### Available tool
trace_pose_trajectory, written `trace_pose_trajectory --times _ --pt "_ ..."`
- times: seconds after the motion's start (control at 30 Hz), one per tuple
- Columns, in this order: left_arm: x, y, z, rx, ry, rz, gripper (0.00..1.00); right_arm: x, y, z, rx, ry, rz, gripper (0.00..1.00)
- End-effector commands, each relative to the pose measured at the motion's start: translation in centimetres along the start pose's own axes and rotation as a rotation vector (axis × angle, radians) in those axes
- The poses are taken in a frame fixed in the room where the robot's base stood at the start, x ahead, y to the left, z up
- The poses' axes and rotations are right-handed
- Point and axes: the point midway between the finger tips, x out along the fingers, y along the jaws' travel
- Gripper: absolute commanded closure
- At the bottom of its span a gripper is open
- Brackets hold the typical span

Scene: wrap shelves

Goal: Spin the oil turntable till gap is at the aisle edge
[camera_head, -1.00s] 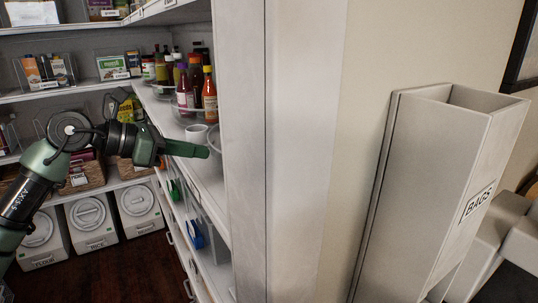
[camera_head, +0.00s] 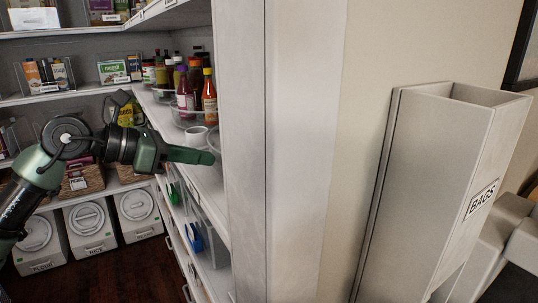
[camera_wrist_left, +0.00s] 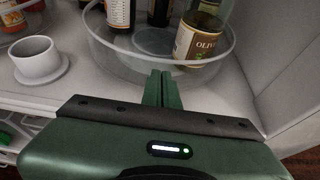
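The clear, round-rimmed oil turntable (camera_wrist_left: 112,52) holds dark bottles and an olive oil bottle (camera_wrist_left: 198,38) in the left wrist view. A bare patch of its floor shows between the bottles at the near side. In the head view only a sliver of the turntable (camera_head: 214,139) shows beside the shelf's end post. My left gripper (camera_wrist_left: 162,76) has its green fingers together, with nothing between them. The fingertips are at the turntable's near rim; I cannot tell whether they touch. The gripper also shows in the head view (camera_head: 211,158). My right gripper is out of view.
Another clear turntable with sauce bottles (camera_head: 209,97) is farther along the shelf. The white end post (camera_head: 245,180) stands close right of my gripper. Lidded bins (camera_head: 91,225) line the floor.

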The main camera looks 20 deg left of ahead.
Motion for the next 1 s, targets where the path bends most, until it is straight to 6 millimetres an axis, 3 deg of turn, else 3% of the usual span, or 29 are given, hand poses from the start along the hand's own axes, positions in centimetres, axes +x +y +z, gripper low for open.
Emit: trace_pose_trajectory --times 0.37,0.8,1.0 --pt "0.0 -0.1 0.1 -0.001 -0.002 0.000 1.00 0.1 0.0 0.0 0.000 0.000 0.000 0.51" --pt "0.2 -2.3 0.1 -0.001 -0.002 0.000 1.00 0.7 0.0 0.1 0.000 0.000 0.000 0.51" --pt "0.2 -2.4 0.2 -0.001 -0.003 0.000 1.00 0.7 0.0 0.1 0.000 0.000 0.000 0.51"
